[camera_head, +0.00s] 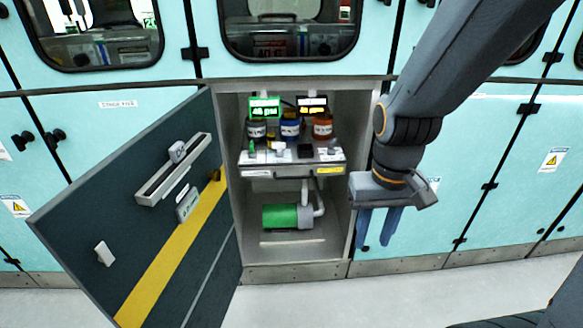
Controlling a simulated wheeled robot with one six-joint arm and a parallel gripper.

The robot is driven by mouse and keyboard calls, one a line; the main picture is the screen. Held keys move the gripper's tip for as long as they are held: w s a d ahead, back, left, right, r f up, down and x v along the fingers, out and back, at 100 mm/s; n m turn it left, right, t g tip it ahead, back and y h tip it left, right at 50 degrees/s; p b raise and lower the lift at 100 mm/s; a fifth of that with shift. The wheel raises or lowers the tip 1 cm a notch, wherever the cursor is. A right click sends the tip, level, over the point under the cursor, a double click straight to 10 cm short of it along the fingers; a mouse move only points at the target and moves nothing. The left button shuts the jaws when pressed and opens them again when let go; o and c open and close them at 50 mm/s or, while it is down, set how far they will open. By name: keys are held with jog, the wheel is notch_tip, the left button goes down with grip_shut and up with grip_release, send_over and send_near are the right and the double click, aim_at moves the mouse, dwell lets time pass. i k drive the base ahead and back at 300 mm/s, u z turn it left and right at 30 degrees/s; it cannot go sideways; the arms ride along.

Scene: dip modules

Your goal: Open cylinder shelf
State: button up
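The cylinder shelf (290,171) is a grey drawer-like unit inside an open cabinet (262,252). Several small cylinders stand on it, among them a dark one (257,131), a blue one (290,130) and an orange-brown one (322,127). The shelf's front carries a yellow label at its right. My gripper (377,243) hangs to the right of the shelf, pointing down in front of the cabinet's right edge. Its two blue fingers are apart with nothing visible between them. No contact with the shelf shows.
The dark cabinet door (135,215) with a yellow stripe stands swung open to the left. A green cylinder (281,217) with a grey pipe lies below the shelf. Two small lit displays sit above the cylinders. Closed pale blue panels flank the cabinet. The floor (340,295) in front looks clear.

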aim_at(307, 157)
jog(key=k, duration=0.5)
jog(key=z, duration=1.2)
jog(key=i, duration=0.85)
jog(key=u, duration=1.8)
